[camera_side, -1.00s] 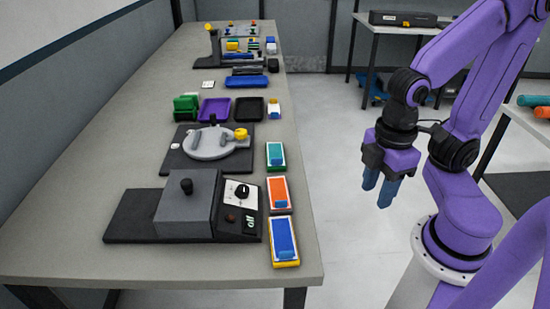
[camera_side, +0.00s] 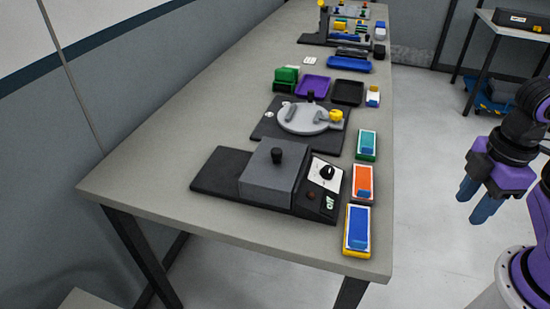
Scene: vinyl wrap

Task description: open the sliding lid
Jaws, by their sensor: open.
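A grey block-shaped cover (camera_side: 258,183) with a black knob (camera_side: 277,155) on top sits on a long black base (camera_side: 215,170) near the front of the table. I take this cover for the sliding lid; it sits over the middle of the base, and what is under it is hidden. A panel with a black dial (camera_side: 327,172) and an "off" label adjoins it on the right. My gripper (camera_side: 472,208) hangs at the right of the picture, beyond the table's right edge, with its blue fingers pointing down. It is open, empty and well apart from the cover.
Small cases in teal (camera_side: 367,143), orange (camera_side: 362,181) and blue and yellow (camera_side: 357,228) line the table's right edge, between my gripper and the cover. A grey round plate (camera_side: 303,120) on a dark mat stands behind. The table's (camera_side: 150,180) front left is bare.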

